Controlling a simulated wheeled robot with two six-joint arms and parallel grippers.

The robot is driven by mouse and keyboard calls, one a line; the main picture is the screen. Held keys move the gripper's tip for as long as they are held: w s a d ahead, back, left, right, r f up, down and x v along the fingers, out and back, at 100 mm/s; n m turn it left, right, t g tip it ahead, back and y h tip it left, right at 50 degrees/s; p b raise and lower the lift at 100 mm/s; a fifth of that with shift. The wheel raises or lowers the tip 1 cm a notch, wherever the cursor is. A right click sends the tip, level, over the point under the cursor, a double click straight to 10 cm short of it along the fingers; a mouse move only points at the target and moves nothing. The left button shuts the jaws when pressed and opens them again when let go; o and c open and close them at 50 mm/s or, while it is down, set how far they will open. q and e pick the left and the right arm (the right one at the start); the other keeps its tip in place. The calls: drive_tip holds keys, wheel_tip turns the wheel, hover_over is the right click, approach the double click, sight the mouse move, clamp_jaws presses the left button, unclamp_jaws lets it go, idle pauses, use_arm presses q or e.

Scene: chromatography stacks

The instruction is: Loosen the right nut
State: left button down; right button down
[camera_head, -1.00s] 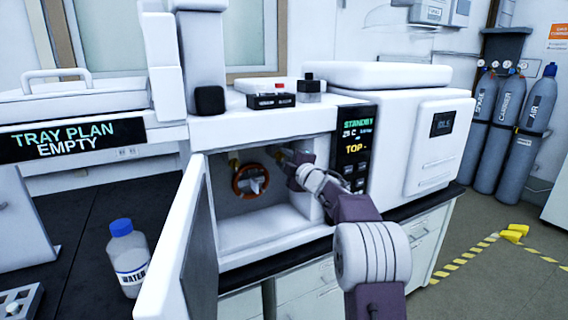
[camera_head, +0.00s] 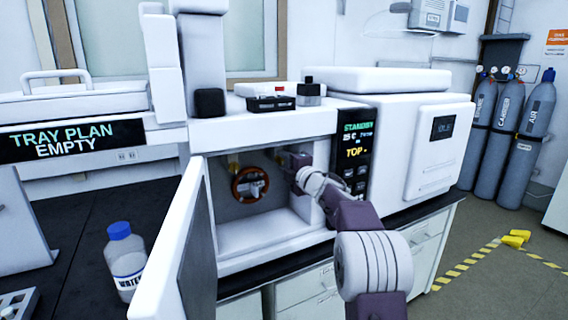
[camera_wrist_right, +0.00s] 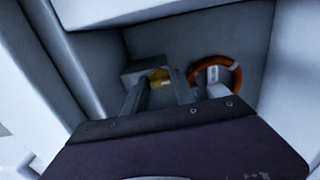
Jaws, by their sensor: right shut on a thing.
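In the head view my right arm reaches into the open oven chamber, and its gripper (camera_head: 284,158) is at the back wall, just right of the orange coil (camera_head: 236,186). In the right wrist view a brass nut (camera_wrist_right: 159,77) sits at a grey block (camera_wrist_right: 133,72). The two fingers of my right gripper (camera_wrist_right: 160,90) stand on either side of the nut and are shut on it. The orange coil (camera_wrist_right: 238,80) also shows there, to the right of the fingers. The nut is mostly hidden in the head view. My left gripper is out of view.
The oven door (camera_head: 190,245) hangs open on the left. A blue-capped water bottle (camera_head: 126,262) stands on the dark bench to its left. Gas cylinders (camera_head: 515,150) stand far right.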

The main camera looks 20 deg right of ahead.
drive_tip(key=shift+f, duration=0.1)
drive_tip(key=c, duration=1.1)
unclamp_jaws()
drive_tip(key=shift+s, duration=0.15)
drive_tip(key=shift+s, duration=0.35)
drive_tip(key=s+b, duration=0.1)
drive_tip(key=s, duration=0.7)
drive_tip(key=shift+d, duration=0.1)
